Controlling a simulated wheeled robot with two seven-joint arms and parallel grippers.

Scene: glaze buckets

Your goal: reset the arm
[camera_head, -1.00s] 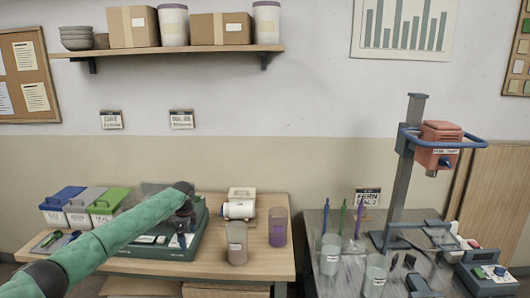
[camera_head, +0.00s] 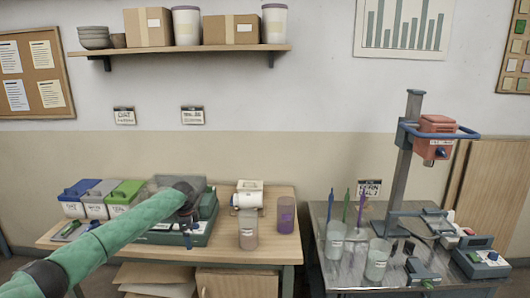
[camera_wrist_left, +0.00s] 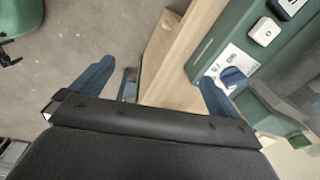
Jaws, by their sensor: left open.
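My left arm, in a green sleeve, comes in from the left in the head view. Its gripper (camera_head: 188,228) is over the front of the green scale (camera_head: 165,238) on the wooden table (camera_head: 262,252). In the left wrist view the two blue fingers of the left gripper (camera_wrist_left: 158,85) are wide apart, with nothing between them. The table edge and floor show beyond the fingers, and the scale (camera_wrist_left: 238,48) is close by at the right. My right gripper is not in view.
Lidded bins (camera_head: 125,193) stand left of the scale. A beige cup (camera_head: 248,232) and a purple cup (camera_head: 286,216) stand on the table's right part. The metal table (camera_head: 345,275) at right holds clear beakers (camera_head: 376,262) and a tall stand (camera_head: 402,165).

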